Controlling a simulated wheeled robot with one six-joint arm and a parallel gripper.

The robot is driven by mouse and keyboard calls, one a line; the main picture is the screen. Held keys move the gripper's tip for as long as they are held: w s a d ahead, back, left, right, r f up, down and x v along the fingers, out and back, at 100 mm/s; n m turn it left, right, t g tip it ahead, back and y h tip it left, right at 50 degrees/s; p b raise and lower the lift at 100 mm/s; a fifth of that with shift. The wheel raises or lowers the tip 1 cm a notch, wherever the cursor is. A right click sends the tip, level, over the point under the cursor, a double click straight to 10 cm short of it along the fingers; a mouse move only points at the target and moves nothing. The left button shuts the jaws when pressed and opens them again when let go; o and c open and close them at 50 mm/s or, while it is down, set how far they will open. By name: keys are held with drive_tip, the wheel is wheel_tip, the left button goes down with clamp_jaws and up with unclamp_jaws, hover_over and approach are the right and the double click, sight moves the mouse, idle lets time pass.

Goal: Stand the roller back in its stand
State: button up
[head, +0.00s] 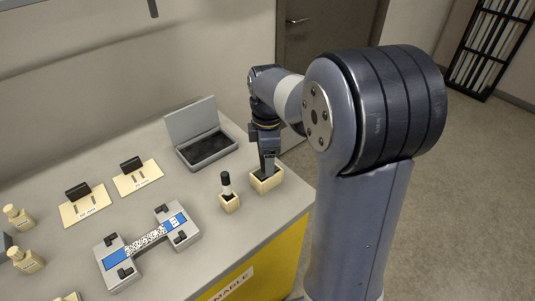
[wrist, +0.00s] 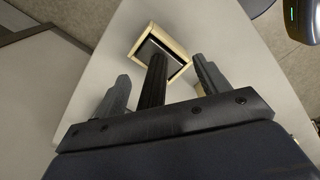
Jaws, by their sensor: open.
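The roller's black ribbed handle (wrist: 152,82) stands between the two fingers of my gripper (wrist: 158,68) in the wrist view. The fingers are apart, with a gap visible on each side of the handle. The handle's near end is hidden by the gripper's crossbar. Its far end meets the cream, square stand (wrist: 178,43), whose dark opening holds the roller's lower part. In the head view my gripper (head: 267,150) is directly above the cream stand (head: 266,184) near the table's right edge. The roller is mostly hidden there by the gripper.
A smaller cream holder (head: 229,204) with a black-capped bottle (head: 226,184) stands just left. A grey open-lidded case (head: 207,150) is behind. A grey fixture with a speckled strip (head: 146,240) lies front left. Cream plates with black blocks (head: 138,178) and cream bottles (head: 27,260) are farther left.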

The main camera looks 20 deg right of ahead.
drive_tip(key=shift+r, duration=0.15)
drive_tip(key=shift+r+p, duration=2.3)
drive_tip(key=shift+r, duration=0.1)
drive_tip(key=shift+f, duration=0.15)
